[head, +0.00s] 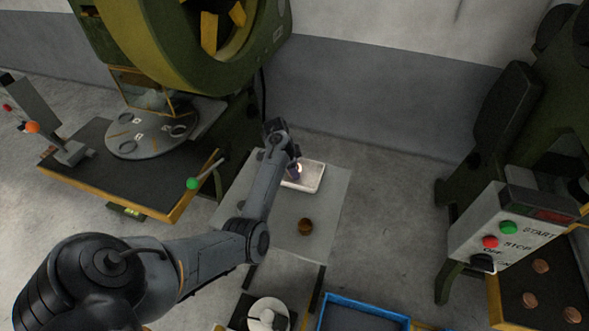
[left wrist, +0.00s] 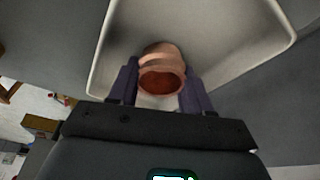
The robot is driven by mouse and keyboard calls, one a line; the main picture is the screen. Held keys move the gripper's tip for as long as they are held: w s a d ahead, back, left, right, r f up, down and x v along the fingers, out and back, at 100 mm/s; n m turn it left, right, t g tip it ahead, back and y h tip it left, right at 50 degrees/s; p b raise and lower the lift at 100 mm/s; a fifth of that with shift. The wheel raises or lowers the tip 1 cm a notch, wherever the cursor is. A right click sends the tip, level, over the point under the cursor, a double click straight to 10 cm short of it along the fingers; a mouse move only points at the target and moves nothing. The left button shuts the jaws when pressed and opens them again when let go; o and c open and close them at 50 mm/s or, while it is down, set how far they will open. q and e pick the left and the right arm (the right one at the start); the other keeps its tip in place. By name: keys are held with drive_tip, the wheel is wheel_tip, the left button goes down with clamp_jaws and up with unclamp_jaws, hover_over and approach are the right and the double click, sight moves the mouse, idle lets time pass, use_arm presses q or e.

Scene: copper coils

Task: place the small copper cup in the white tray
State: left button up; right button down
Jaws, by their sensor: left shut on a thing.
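The small copper cup (left wrist: 162,72) is between the two fingers of my left gripper (left wrist: 157,88), which is shut on it. The cup's open mouth faces the left wrist camera. The white tray (left wrist: 108,62) lies behind the cup in that view. In the head view the white tray (head: 312,178) sits on a pale table, with my left gripper (head: 296,170) over its left part. I cannot tell whether the cup touches the tray floor. My right gripper is not in view.
A brown round object (head: 305,227) stands on the pale table (head: 332,215) in front of the tray. A green press (head: 180,50) with a round plate is at the left. A control box (head: 500,230) and a surface with several copper pieces (head: 541,266) are at the right. A blue crate (head: 345,318) is at the bottom.

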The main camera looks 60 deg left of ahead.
use_arm(q)
drive_tip(key=o, duration=1.1)
drive_tip(key=shift+o, duration=0.2)
drive_tip(key=p+v, duration=0.3)
drive_tip(key=v, duration=0.8)
drive_tip(key=s+d+f+y, duration=0.1)
drive_tip(key=s+d+f, duration=0.1)
drive_tip(key=d, duration=0.4)
drive_tip(key=s+d+f+n+y, duration=0.1)
drive_tip(key=s+d+f+y, duration=0.1)
drive_tip(key=d, duration=0.4)
drive_tip(key=s+d+f+y, duration=0.1)
drive_tip(key=s+d, duration=0.3)
drive_tip(key=d, duration=0.2)
drive_tip(key=shift+s+d+f+n+g+p, duration=0.2)
drive_tip(key=shift+s+f+n+g+p, duration=0.1)
drive_tip(key=shift+s+f+n, duration=0.1)
drive_tip(key=s+d+n+h, duration=0.1)
drive_tip(key=s+d, duration=0.5)
drive_tip(key=d, duration=0.4)
drive_tip(key=s+d+r+t+h, duration=0.1)
drive_tip(key=s+d, duration=0.4)
drive_tip(key=d, duration=0.5)
drive_tip(key=shift+s+n+h, duration=0.3)
drive_tip(key=shift+s+n, duration=0.1)
